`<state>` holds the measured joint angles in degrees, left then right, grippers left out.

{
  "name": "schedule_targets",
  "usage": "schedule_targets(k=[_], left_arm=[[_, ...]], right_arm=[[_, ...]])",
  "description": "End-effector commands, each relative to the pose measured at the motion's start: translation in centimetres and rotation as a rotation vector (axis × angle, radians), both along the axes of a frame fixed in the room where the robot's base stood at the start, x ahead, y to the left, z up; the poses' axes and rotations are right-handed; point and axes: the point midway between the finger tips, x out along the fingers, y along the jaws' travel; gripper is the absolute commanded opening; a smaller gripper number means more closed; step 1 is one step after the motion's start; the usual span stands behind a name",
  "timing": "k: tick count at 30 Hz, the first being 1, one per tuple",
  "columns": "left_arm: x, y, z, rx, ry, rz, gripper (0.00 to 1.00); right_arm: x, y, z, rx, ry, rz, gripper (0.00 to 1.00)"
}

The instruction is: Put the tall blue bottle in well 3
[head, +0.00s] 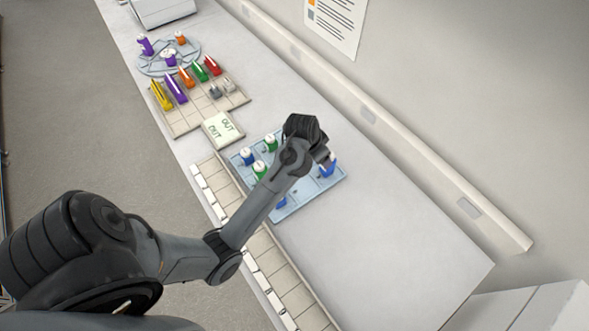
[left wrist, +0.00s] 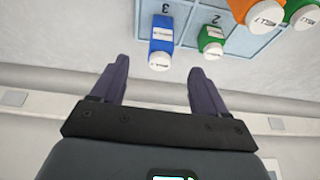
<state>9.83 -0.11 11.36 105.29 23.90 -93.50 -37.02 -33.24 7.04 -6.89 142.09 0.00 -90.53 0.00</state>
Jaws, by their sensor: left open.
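A blue bottle (left wrist: 162,40) with a white cap stands upright at the compartment marked 3 of the pale blue tray (head: 309,190). The same bottle shows partly in the head view (head: 328,170), at the tray's right end. My left gripper (left wrist: 160,66) is open and empty. Its fingertips lie to either side of the bottle's cap in the left wrist view, with no visible contact. In the head view, my left gripper hangs over the tray's right end and hides part of it. My right gripper is not in view.
My left arm crosses the tray. An OUT block (head: 223,129) and a beige rack (head: 183,124) stand farther back. The bench to the tray's right is clear; the wall is close behind.

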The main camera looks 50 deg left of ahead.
Motion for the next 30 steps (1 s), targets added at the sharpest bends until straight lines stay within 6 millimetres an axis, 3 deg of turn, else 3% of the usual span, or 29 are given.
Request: schedule_targets(k=[7,12,16,21,30], left_arm=[[-9.3,-4.5,-2.4,0.072,0.037,-0.047,0.74],[-16.2,-8.9,-2.5,0.067,0.054,-0.094,0.74],[-20.2,-11.5,-1.9,0.044,0.063,-0.121,0.74],[-22.9,-13.3,-1.3,0.018,0.071,-0.135,0.74],[-23.4,-13.7,-1.1,0.014,0.071,-0.137,0.74]], right_arm=[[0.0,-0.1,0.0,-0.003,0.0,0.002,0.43],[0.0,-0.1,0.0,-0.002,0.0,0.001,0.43],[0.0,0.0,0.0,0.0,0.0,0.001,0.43],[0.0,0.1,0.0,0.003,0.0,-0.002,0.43],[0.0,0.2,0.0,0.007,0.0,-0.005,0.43]])
